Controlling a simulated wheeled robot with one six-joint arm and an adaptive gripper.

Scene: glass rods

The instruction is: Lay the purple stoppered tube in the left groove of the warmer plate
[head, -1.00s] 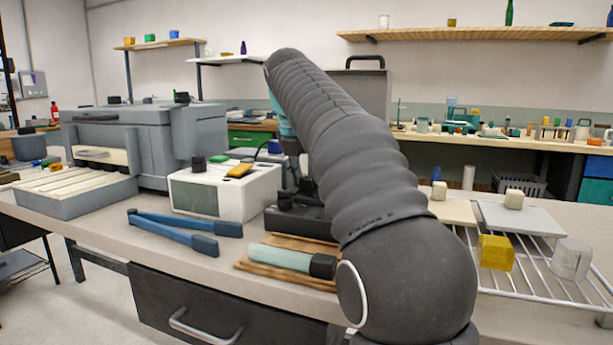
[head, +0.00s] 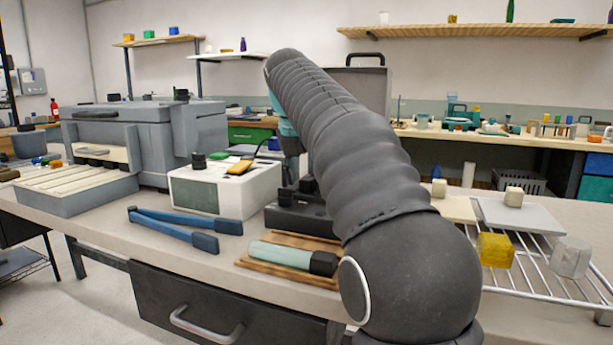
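No purple stoppered tube can be made out on the bench; it may be hidden behind my arm. A pale green tube with a black cap (head: 282,256) lies on a ribbed wooden board (head: 262,271) left of my arm. I cannot tell for certain which thing is the warmer plate. A low grey block with cream slats (head: 75,187) stands at the far left, in front of a large grey machine. My arm reaches up and away across the middle, and its end is hidden behind its own links and the clutter. My gripper cannot be made out.
Blue tongs (head: 180,231) lie left of the board. Behind stand a white box (head: 225,190) with a green panel and a black device (head: 297,215). A wire rack (head: 545,268) at right bears a yellow block (head: 495,250) and a clear block (head: 570,256).

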